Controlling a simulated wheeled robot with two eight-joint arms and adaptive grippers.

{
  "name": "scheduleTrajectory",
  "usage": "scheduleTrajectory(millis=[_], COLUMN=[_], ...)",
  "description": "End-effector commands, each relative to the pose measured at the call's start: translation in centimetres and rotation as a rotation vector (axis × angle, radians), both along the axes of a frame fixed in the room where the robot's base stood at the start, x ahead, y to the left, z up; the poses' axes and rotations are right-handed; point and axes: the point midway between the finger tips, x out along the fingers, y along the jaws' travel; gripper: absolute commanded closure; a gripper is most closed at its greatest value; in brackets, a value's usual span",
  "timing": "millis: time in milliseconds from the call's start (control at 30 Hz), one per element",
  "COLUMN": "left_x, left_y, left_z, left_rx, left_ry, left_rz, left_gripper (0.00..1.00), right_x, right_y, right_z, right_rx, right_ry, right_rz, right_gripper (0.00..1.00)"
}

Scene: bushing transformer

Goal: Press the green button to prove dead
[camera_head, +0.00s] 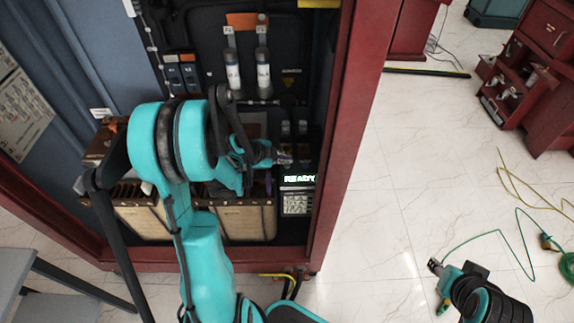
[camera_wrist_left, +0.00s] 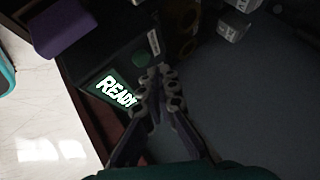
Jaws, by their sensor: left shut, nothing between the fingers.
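The tester is a dark box with a lit READY screen (camera_head: 299,179) and a keypad (camera_head: 296,204), low at the right inside the red cabinet. In the left wrist view the READY screen (camera_wrist_left: 116,91) is tilted. The button is not clear in the head view. My right gripper (camera_head: 436,267) is low at the right, over the floor.
The red cabinet frame (camera_head: 347,125) stands close to the right of the tester. Two clear cylinders (camera_head: 263,72) hang on the back panel. Tan ribbed blocks (camera_head: 247,222) sit left of the tester. Cables (camera_head: 520,205) lie on the white floor at the right.

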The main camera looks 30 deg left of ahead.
Motion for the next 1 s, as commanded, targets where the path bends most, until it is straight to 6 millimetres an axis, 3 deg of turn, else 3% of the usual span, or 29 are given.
scheduleTrajectory(millis=[1000], left_x=[0.0], left_y=[0.0], left_z=[-1.1], left_rx=[0.0], left_ry=[0.0], left_rz=[0.0], left_gripper=[1.0], right_x=[0.0], right_y=[0.0], right_z=[-1.2], right_rx=[0.0], right_ry=[0.0], right_rz=[0.0], right_gripper=[0.6])
